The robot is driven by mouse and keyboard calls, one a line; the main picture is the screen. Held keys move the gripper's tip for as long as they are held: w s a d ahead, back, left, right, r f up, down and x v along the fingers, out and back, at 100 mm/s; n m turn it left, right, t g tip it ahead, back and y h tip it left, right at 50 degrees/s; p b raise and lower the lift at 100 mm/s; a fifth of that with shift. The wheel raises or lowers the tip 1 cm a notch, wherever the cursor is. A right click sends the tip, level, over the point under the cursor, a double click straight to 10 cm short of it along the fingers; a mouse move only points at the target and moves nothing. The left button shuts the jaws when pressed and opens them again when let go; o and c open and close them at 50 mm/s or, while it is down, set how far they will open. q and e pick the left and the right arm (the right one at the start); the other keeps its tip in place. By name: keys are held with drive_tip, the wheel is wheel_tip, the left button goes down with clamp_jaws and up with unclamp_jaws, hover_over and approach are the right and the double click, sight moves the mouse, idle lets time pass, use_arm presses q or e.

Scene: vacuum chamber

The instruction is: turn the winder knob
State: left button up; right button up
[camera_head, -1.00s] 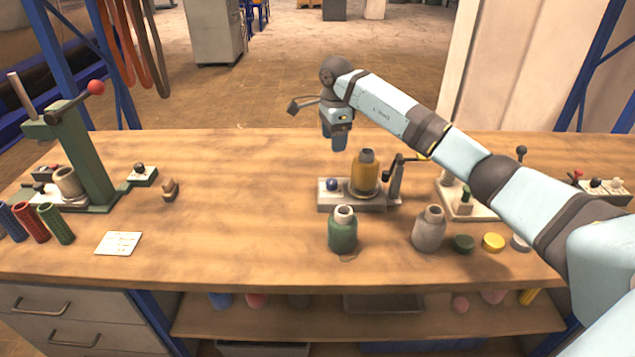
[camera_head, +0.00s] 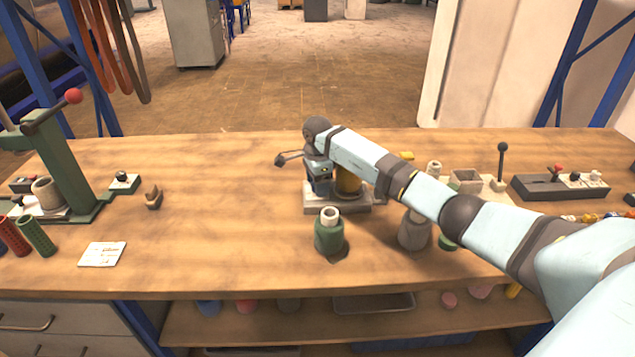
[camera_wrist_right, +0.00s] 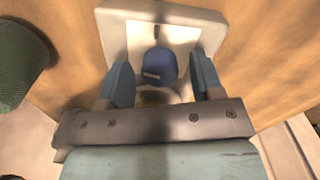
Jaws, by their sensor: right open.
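The winder has a pale grey base (camera_head: 350,204) with a yellow-brown spool (camera_head: 347,183) standing on it, partly covered by my right arm. My right gripper (camera_head: 318,188) is low over the left end of the winder base and hides the knob in the head view. In the right wrist view my gripper (camera_wrist_right: 162,80) is open, its two blue fingers on either side of the knob, with gaps visible between. My left gripper is not in view.
A green bottle (camera_head: 329,234) stands just in front of the winder, and a grey bottle (camera_head: 412,232) is to its right, partly behind my arm. A green press (camera_head: 66,160) stands at the left.

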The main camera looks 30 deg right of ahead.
drive_tip(key=c, duration=0.9)
drive_tip(key=shift+m, duration=1.4)
drive_tip(key=m+p, duration=0.1)
drive_tip(key=m, duration=0.2)
drive_tip(key=shift+m, duration=0.3)
drive_tip(key=m, duration=0.4)
drive_tip(key=shift+p, duration=0.35)
drive_tip(key=shift+m, duration=0.9)
